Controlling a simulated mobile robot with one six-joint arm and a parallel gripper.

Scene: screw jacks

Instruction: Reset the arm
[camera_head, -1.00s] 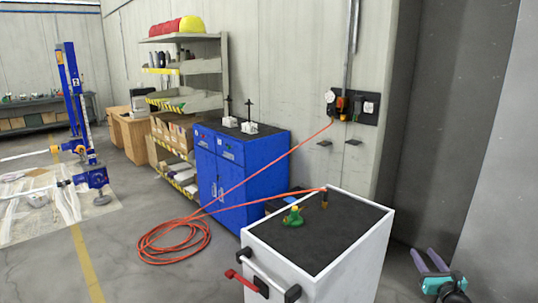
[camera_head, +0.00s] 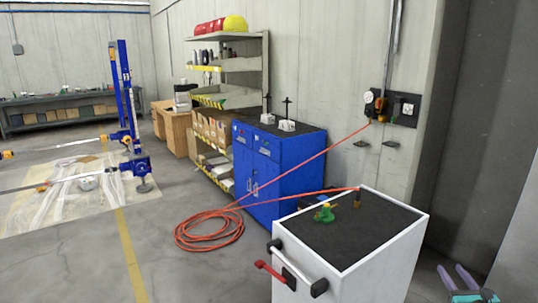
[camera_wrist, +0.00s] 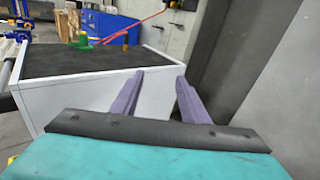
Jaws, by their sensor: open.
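My gripper (camera_wrist: 160,95) shows in the wrist view with two purple fingers apart and nothing between them. It also shows at the lower right edge of the head view (camera_head: 462,280), with its teal body partly cut off. It is beside the right side of a white cart (camera_head: 385,258) with a dark top, apart from it. The cart also fills the left of the wrist view (camera_wrist: 90,100).
A green and yellow part (camera_head: 325,213) and the end of an orange hose (camera_head: 210,231) are on the cart top. A blue cabinet (camera_head: 285,180) holds two small screw jacks (camera_head: 287,124). Grey walls stand close on the right. Open floor lies at the left.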

